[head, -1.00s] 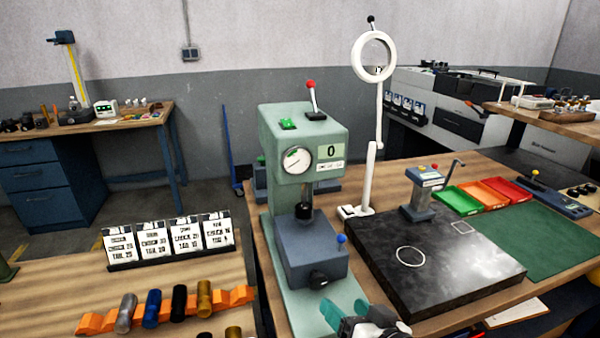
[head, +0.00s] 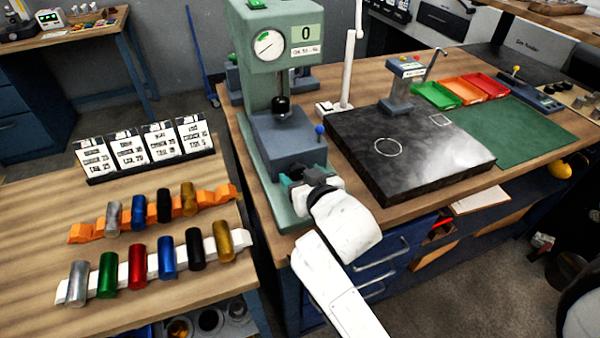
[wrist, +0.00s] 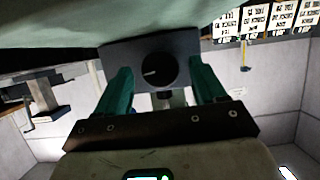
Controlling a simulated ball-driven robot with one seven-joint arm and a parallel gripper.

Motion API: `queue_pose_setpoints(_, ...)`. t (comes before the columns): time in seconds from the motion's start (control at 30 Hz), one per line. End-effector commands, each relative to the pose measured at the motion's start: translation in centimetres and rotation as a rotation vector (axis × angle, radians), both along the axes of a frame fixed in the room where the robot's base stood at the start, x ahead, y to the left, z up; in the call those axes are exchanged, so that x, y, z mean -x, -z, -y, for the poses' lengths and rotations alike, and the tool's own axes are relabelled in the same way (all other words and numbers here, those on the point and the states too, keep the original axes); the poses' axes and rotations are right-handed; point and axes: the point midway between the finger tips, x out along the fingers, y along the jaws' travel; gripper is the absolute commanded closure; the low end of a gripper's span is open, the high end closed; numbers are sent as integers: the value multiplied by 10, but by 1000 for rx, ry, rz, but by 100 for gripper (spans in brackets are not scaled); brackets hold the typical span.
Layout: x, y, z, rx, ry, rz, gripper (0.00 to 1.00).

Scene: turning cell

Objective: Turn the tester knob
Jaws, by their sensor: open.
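The tester (head: 262,100) is a pale green stand with a dial gauge and a display reading 0. Its blue-grey block (head: 288,140) carries the round black knob on its front face. In the wrist view the knob (wrist: 159,71) shows a pale pointer line aimed left and slightly down. My gripper (head: 294,180) is at the front of the block. Its teal fingers are open, one on each side of the knob in the wrist view (wrist: 162,88), with visible gaps to it. In the head view my gripper largely hides the knob.
A blue-ball lever (head: 319,130) stands at the block's right edge. A black stone plate (head: 440,165) lies right of the tester. Left, several coloured cylinders lie on an orange rack (head: 223,193) and a white rack (head: 75,291), before a row of cards (head: 130,150).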

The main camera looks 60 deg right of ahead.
Motion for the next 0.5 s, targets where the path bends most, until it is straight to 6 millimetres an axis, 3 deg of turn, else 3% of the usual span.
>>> queue_pose_setpoints(0.2,-12,6,8,0,0,0,30)
queue_pose_setpoints(0.5,-12,6,8,-1,0,1,32)
